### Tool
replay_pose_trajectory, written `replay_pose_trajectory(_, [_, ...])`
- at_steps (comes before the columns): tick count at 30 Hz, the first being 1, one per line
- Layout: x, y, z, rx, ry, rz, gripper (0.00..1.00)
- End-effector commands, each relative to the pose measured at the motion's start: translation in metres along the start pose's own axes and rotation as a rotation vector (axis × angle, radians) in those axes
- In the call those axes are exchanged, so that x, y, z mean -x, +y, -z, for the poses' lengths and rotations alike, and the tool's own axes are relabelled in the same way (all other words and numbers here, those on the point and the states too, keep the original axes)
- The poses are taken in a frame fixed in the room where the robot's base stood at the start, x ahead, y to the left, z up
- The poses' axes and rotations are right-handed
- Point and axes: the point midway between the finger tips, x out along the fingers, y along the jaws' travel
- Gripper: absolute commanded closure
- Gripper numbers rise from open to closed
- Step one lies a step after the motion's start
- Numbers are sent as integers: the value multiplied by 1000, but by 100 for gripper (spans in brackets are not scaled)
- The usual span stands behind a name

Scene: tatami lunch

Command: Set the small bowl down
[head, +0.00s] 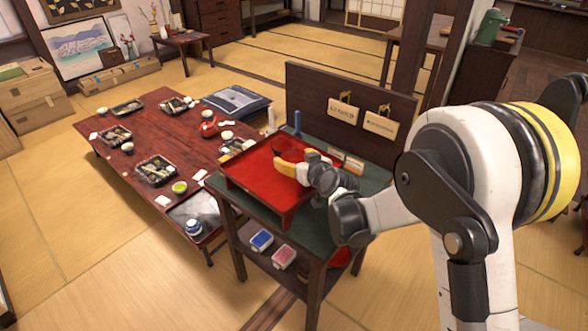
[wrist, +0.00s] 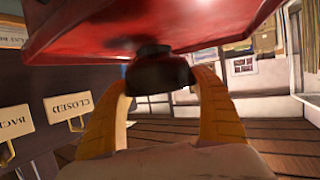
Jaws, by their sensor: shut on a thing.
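The small bowl (wrist: 160,74) is dark and sits between my gripper's two yellow fingers in the wrist view, where the picture is upside down. My gripper (wrist: 160,95) is shut on it from both sides. The bowl's foot is very close to the red tray (wrist: 75,30); I cannot tell whether it touches. In the head view, my gripper (head: 284,163) is over the red tray (head: 258,187), near its far right part. The bowl (head: 281,147) shows only as a small dark shape beyond the fingers.
The tray stands on a green-topped stand (head: 368,182) with a dark back board (head: 325,92) bearing signs. Small boxes (head: 262,240) lie on its lower shelf. A low red table (head: 165,112) to the left holds several dishes.

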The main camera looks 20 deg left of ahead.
Motion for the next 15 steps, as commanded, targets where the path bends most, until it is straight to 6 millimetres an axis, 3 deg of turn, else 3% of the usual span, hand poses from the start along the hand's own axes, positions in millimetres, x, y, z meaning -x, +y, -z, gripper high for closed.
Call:
replay_pose_trajectory(4, [-10, 0, -26, 0, 0, 0, 57])
replay_pose_trajectory(15, [-11, 0, -30, 0, 0, 0, 57])
